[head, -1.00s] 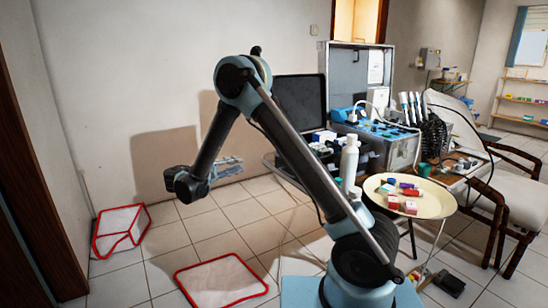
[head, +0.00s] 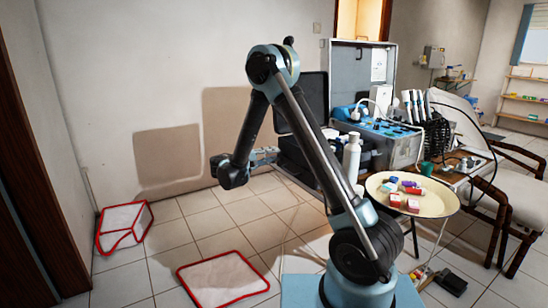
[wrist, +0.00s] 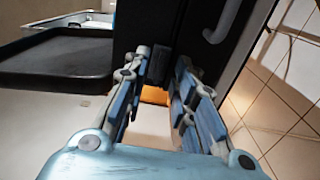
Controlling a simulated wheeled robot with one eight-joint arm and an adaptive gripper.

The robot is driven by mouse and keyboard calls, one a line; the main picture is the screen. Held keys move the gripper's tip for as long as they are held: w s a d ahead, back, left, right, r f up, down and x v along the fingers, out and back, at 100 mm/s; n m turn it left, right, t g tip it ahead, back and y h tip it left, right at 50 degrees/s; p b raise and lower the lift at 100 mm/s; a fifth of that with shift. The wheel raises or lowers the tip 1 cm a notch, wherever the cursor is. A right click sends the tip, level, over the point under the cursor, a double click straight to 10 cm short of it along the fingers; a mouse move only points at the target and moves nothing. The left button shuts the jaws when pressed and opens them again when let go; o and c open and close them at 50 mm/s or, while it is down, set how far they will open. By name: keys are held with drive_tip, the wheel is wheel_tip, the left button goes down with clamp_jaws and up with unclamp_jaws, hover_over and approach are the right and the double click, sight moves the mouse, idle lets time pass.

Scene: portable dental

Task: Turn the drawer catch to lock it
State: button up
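My gripper (wrist: 164,78) is open in the wrist view, its two blue-grey fingers apart with a gap between the tips. In the head view my gripper (head: 265,156) is level beside the dark equipment at the table's left end. A black cabinet or case (wrist: 185,25) with a grey curved handle (wrist: 224,20) stands just beyond the fingers. A small dark piece (wrist: 154,95) and an orange patch (wrist: 155,100) show between the fingers. I cannot tell whether either is the drawer catch, or whether a finger touches anything.
A black tray (wrist: 55,58) sticks out at left in the wrist view. A white bottle (head: 352,158) and a round tray (head: 440,205) with small boxes stand right of my arm. Red-edged white pieces (head: 222,279) lie on the floor.

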drive_tip(key=shift+w+d, duration=0.3)
drive_tip(key=shift+d, duration=0.2)
clamp_jaws()
drive_tip(key=shift+n, duration=8.9)
